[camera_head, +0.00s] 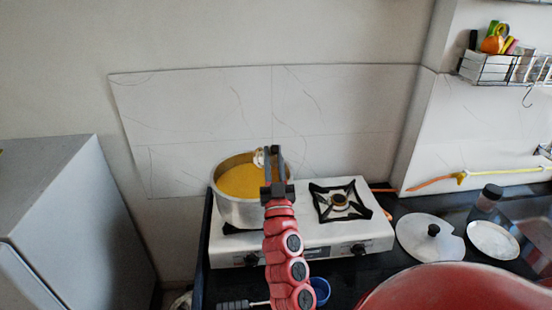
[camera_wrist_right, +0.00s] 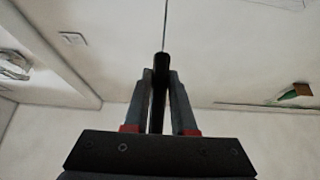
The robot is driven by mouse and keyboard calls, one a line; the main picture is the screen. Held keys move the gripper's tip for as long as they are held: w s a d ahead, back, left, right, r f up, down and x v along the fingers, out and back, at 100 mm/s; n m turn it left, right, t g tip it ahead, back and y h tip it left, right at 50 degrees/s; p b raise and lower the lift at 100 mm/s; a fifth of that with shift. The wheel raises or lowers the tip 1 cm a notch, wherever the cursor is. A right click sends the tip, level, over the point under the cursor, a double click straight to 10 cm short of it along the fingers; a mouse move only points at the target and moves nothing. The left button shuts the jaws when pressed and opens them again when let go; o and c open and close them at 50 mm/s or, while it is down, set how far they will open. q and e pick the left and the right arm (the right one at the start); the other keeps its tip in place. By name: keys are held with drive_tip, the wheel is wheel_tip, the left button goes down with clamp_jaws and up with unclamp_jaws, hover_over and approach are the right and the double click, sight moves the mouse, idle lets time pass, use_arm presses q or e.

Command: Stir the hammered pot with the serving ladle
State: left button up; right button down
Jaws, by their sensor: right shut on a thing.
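The hammered pot (camera_head: 238,213) is silver, holds a yellow-orange liquid and stands on the left side of the white stove. My right gripper (camera_head: 273,152), on the red arm, is raised in front of the pot's right rim and hides part of it. In the right wrist view its fingers (camera_wrist_right: 160,88) are shut on the dark handle of the serving ladle (camera_wrist_right: 161,62), with a thin shaft running up from it. A small pale piece shows beside the fingertips in the head view; I cannot tell whether it is the ladle. My left gripper is out of view.
The right burner (camera_head: 340,201) is empty. A lid (camera_head: 412,240) lies on the dark counter (camera_head: 388,272) at the right. A blue cup (camera_head: 321,289) and a dark-handled utensil (camera_head: 232,304) lie near the front. A grey cabinet (camera_head: 75,205) stands left; a wire rack (camera_head: 490,70) hangs upper right.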

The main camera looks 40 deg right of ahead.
drive_tip(key=shift+a+f+n+t+y+b, duration=0.35)
drive_tip(key=shift+a+n+t+b, duration=0.1)
drive_tip(key=shift+a+n+b, duration=0.4)
drive_tip(key=shift+a+f+n+t+y+b, duration=0.4)
drive_tip(key=shift+a+n+b, duration=0.2)
drive_tip(key=shift+b, duration=0.3)
drive_tip(key=shift+s+a+f+n+t+y+b, duration=0.1)
drive_tip(key=shift+a+f+n+t+y+b, duration=0.55)
drive_tip(key=shift+n+y, duration=0.4)
drive_tip(key=shift+s+a+f+n+t+y+b, duration=0.1)
drive_tip(key=shift+a+f+n+t+y+b, duration=0.55)
drive_tip(key=shift+n, duration=0.65)
drive_tip(key=shift+a+f+n+t+y+b, duration=0.45)
drive_tip(key=shift+a+f+n+y, duration=0.25)
drive_tip(key=shift+n+y, duration=0.45)
drive_tip(key=shift+a, duration=0.1)
drive_tip(key=shift+r, duration=0.1)
